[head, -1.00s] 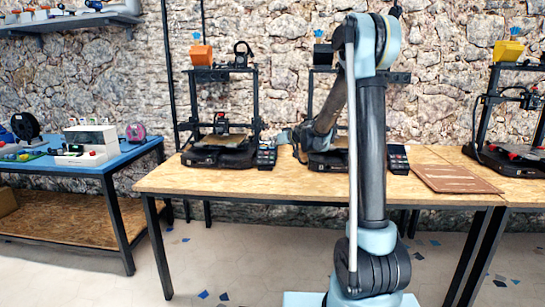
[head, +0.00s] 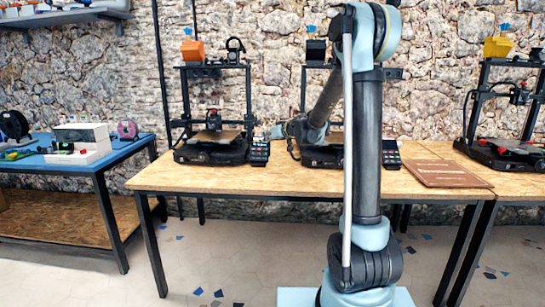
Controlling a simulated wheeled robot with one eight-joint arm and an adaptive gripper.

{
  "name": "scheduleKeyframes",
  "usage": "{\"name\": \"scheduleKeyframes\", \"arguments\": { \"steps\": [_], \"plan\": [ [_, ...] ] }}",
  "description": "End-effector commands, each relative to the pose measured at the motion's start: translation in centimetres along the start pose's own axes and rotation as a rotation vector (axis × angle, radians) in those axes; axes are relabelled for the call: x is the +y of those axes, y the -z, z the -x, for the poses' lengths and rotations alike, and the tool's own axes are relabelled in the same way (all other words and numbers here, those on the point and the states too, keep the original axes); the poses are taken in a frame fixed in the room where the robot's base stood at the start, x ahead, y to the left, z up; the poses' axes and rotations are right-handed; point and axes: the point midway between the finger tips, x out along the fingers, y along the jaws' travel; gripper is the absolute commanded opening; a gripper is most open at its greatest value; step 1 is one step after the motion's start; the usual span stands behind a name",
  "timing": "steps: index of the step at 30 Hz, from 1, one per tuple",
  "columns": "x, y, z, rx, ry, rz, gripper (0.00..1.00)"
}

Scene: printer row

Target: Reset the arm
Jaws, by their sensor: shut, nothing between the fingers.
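My arm stands upright in front of the table, at the right of centre in the head view. It bends at the top and its forearm slopes down and left over the table. My gripper (head: 277,131) is at the end of the forearm, small in the picture, in front of the middle printer and left of its base. It is shut and empty. Its fingers are hard to make out at this distance.
A wooden table (head: 240,181) carries a left printer (head: 210,150), a middle printer (head: 322,157) partly behind my arm and a brown board (head: 447,173). Another printer (head: 505,150) stands at the right. A blue table (head: 122,155) is at the left. The wooden table's front strip is clear.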

Motion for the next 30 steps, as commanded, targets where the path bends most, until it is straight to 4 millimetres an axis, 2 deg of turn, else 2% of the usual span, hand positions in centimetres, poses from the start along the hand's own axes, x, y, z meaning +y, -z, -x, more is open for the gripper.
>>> {"name": "scheduleKeyframes", "arguments": {
  "steps": [5,14,23,30],
  "plan": [
    [-1.1,-1.4,4.3,-0.071,-0.004,-0.018,0.0],
    [-3.2,-5.6,12.6,-0.229,-0.036,-0.07,0.0],
    [-5.2,-11.3,20.8,-0.39,-0.098,-0.137,0.0],
    [-6.6,-16.8,27.2,-0.519,-0.171,-0.2,0.0]
  ]
}}
